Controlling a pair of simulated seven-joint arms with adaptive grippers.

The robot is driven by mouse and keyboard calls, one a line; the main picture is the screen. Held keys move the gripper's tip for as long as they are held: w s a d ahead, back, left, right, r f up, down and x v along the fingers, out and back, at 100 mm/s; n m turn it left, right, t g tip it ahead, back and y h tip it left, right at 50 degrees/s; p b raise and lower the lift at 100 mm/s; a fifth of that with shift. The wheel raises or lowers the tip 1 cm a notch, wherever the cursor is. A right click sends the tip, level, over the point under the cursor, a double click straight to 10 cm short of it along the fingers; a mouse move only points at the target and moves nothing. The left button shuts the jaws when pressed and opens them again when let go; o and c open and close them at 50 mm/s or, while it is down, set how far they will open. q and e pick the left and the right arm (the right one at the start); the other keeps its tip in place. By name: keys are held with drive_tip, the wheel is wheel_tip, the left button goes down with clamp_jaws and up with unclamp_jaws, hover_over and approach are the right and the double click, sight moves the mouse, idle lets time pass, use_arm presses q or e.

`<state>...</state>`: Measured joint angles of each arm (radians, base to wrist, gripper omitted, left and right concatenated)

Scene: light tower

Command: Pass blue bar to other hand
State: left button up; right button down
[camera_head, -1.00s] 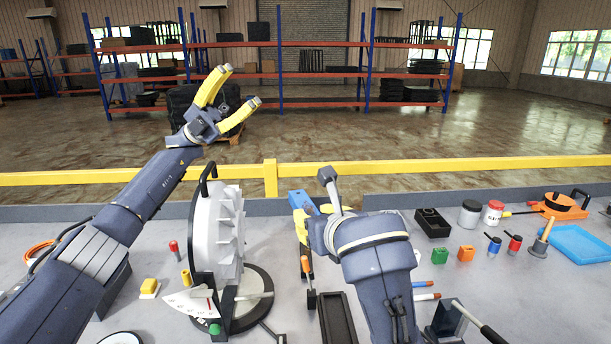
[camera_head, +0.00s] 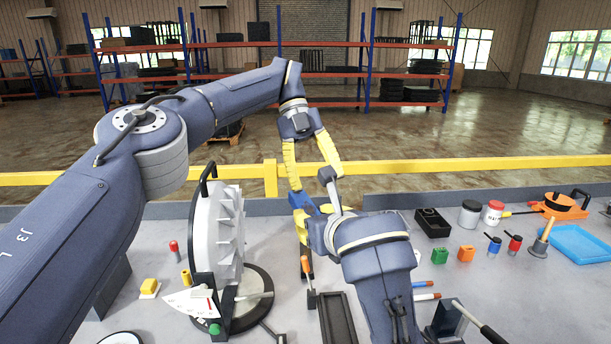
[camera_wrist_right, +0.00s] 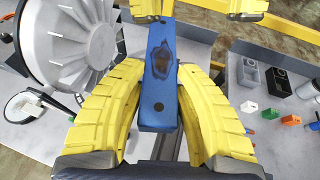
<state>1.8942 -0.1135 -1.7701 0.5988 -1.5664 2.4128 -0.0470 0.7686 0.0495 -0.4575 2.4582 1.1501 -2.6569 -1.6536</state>
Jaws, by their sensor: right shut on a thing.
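The blue bar (camera_head: 299,200) is held up above the table in my right gripper (camera_head: 311,213). In the right wrist view the yellow fingers are closed on both sides of the blue bar (camera_wrist_right: 159,108), which has a dark patch and small dark holes on its face. My left gripper (camera_head: 314,180) points down at the far end of the bar, fingers spread. In the right wrist view its fingertips (camera_wrist_right: 196,8) stand either side of the bar's far end, the left one close to it and the right one well apart. Any contact cannot be told.
A white ribbed wheel on a stand (camera_head: 228,235) stands just left of the right gripper. A black tray (camera_head: 338,318) lies below. A black block (camera_head: 432,222), jars, small coloured blocks and a blue tray (camera_head: 582,243) are at right. A yellow rail (camera_head: 450,168) runs behind the table.

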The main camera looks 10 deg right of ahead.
sight(309, 207)
use_arm(q)
drive_tip(key=shift+w+a+r+n+t+y, duration=0.1)
drive_tip(key=shift+w+a+n+t+y, duration=0.15)
drive_tip(key=shift+a+n+y, duration=0.2)
drive_tip(key=shift+w+a+r+n+t+y, duration=0.15)
drive_tip(key=shift+a+n+t+y, duration=0.1)
drive_tip(key=shift+a+n+y, duration=0.15)
drive_tip(key=shift+a+f+y, duration=0.2)
drive_tip(key=shift+a+y, duration=0.05)
drive_tip(key=shift+x, duration=3.55)
drive_tip(key=shift+c, duration=0.3)
drive_tip(key=c, duration=1.3)
use_arm(e)
drive_tip(key=shift+a, duration=0.1)
drive_tip(key=c, duration=0.9)
unclamp_jaws()
drive_tip(key=shift+r, duration=0.1)
